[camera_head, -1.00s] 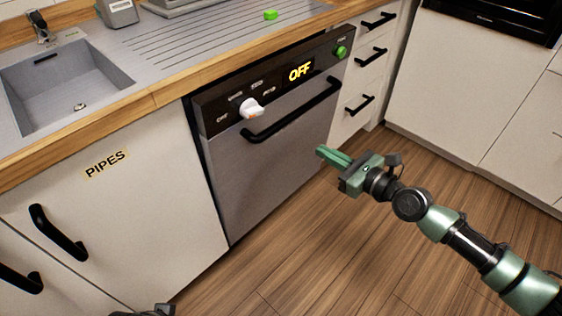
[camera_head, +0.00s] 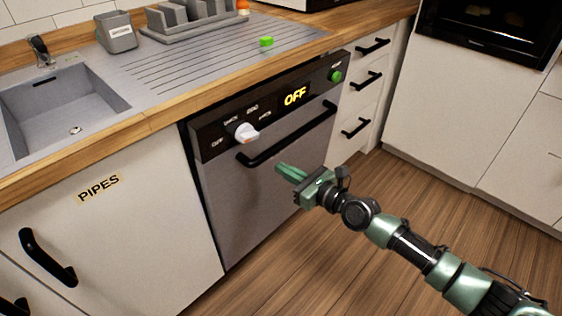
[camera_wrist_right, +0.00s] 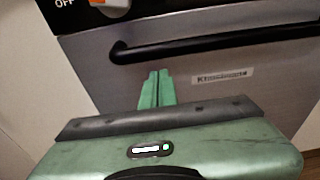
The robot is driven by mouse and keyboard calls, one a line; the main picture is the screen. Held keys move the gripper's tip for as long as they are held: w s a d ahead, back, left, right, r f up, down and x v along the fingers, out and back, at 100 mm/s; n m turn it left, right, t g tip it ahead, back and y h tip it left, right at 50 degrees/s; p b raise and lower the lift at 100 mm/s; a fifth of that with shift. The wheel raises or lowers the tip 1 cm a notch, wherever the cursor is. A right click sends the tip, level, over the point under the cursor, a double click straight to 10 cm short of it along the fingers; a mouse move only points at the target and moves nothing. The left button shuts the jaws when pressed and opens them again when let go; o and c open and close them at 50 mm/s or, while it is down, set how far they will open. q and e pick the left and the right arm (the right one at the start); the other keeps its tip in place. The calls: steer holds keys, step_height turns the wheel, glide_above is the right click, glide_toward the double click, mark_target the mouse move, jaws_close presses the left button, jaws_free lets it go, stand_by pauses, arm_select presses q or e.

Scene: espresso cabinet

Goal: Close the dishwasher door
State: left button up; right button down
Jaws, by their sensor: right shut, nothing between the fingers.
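The dishwasher door (camera_head: 235,205) is a grey front panel under the counter. It looks upright and about flush with the cabinets; I cannot tell whether a small gap is left at its edge. Its black bar handle (camera_head: 290,136) runs across the top and also shows in the right wrist view (camera_wrist_right: 215,37). My right gripper (camera_head: 279,169) is shut and empty, with its green fingers pointing at the door below the handle. In the right wrist view the fingertips (camera_wrist_right: 157,74) lie in front of the panel, just under the handle; contact cannot be told. My left gripper is not in view.
A cabinet labelled PIPES (camera_head: 110,240) is at left, drawers (camera_head: 362,92) at right. Open wooden floor (camera_head: 400,190) lies in front.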

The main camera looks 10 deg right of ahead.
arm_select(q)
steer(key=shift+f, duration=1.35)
arm_select(e)
steer(key=shift+w+a+r, duration=0.5)
steer(key=shift+w+r, duration=0.05)
